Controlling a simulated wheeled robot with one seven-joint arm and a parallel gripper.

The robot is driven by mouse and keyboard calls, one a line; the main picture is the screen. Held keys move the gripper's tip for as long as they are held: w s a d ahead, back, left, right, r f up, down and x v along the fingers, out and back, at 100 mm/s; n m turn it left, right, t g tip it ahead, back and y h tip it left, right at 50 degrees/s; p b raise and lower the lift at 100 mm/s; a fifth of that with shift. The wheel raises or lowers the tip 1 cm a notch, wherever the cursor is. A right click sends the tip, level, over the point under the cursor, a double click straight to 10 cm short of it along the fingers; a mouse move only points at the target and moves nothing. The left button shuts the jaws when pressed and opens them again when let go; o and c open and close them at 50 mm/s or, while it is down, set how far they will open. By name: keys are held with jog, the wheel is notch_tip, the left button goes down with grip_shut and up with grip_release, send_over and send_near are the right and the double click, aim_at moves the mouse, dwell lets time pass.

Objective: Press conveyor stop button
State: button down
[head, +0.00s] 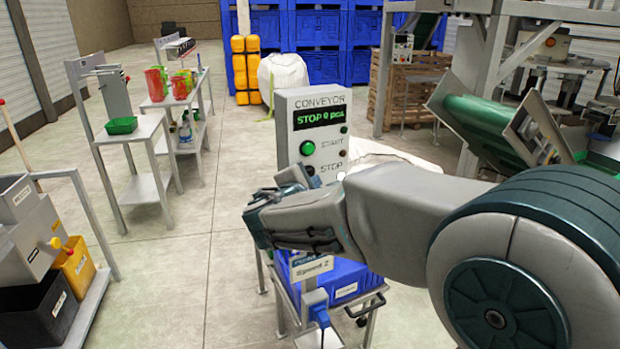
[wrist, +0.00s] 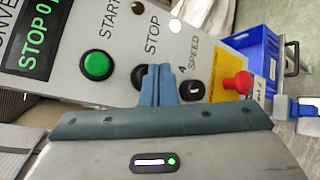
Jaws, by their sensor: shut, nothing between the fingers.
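The grey conveyor control panel (head: 291,121) stands upright near the middle of the head view, its display (head: 320,116) reading "STOP 0 pcs". The green start button (wrist: 96,65) is in plain sight in the wrist view. The dark stop button (wrist: 137,77) sits beside the STOP label, its edge partly covered by my fingers. My gripper (wrist: 158,70) is shut and empty, its blue-grey fingertips over the panel right beside the stop button. I cannot tell whether they touch it. In the head view my gripper covers the panel's lower part.
A red mushroom button (wrist: 238,83) and a black speed knob (wrist: 192,91) lie close beside my fingers. A blue crate (head: 345,284) stands on a cart below the panel. Shelves with a green tray (head: 122,126) stand at left. Open floor lies between them and the panel.

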jog(key=s, duration=0.1)
jog(key=s+d+b, duration=0.1)
jog(key=s, duration=0.1)
jog(key=s+d+b, duration=0.1)
jog(key=shift+s+d, duration=0.15)
jog(key=shift+d, duration=0.1)
dwell(0.3)
dwell(0.4)
